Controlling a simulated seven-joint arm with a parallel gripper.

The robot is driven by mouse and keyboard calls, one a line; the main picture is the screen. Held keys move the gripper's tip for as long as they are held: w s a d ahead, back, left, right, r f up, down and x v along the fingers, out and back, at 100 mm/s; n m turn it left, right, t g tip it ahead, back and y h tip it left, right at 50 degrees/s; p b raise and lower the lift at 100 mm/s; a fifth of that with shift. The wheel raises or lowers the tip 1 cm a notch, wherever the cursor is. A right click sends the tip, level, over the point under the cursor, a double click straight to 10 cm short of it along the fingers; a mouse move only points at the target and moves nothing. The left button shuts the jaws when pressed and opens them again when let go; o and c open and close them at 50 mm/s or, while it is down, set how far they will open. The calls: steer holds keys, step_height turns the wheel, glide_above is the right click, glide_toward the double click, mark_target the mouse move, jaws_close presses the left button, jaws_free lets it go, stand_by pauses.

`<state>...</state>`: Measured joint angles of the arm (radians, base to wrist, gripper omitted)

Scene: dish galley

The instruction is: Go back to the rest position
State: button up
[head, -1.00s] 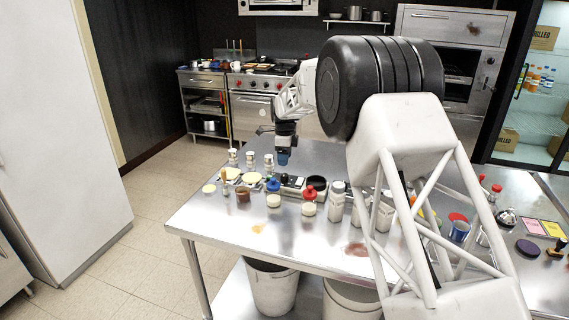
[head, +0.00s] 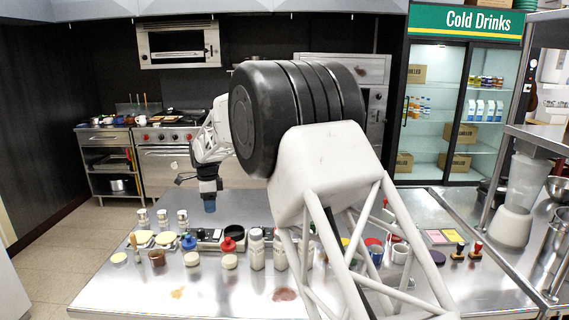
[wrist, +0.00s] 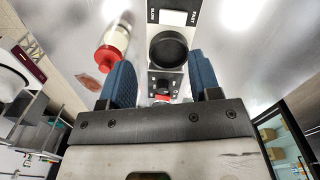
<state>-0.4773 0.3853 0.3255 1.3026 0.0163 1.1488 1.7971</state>
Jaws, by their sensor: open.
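My gripper (head: 209,205) hangs pointing down above the back part of the steel table, empty. In the wrist view its two blue fingers (wrist: 163,78) stand apart with nothing held between them. Below and between them is a dark-topped device with a round black well and a small panel (wrist: 168,48). In the head view my arm's large links hide part of the table's middle and right.
The steel table (head: 140,290) carries shakers (head: 162,217), a blue-capped bottle (head: 190,250), a red-capped bottle (head: 230,254) and white jars (head: 257,249). A blender (head: 516,205) stands at the right. Stove (head: 165,150) and drinks fridge (head: 455,120) are behind. Air around the gripper looks clear.

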steer(key=s+d+r+n, duration=0.2)
steer(key=s+d+r, duration=0.4)
steer(key=d, duration=0.4)
steer(key=s+d+r+n+t, duration=0.1)
steer(key=s+d+r+n, duration=0.25)
steer(key=s+d, duration=0.55)
steer(key=s+d+r+n, duration=0.2)
steer(key=s+d+r, duration=0.4)
steer(key=d, duration=0.4)
steer(key=s+d+f+n, duration=0.2)
steer(key=s+d, duration=0.3)
steer(key=s, duration=0.6)
steer(key=s+d+f+n+t, duration=0.1)
steer(key=s+d+f+n, duration=0.2)
steer(key=s, duration=0.9)
steer(key=s+d+f+n, duration=0.2)
steer(key=s+d, duration=0.6)
steer(key=s, duration=0.4)
steer(key=shift+f+t, duration=0.35)
steer(key=shift+t, duration=0.05)
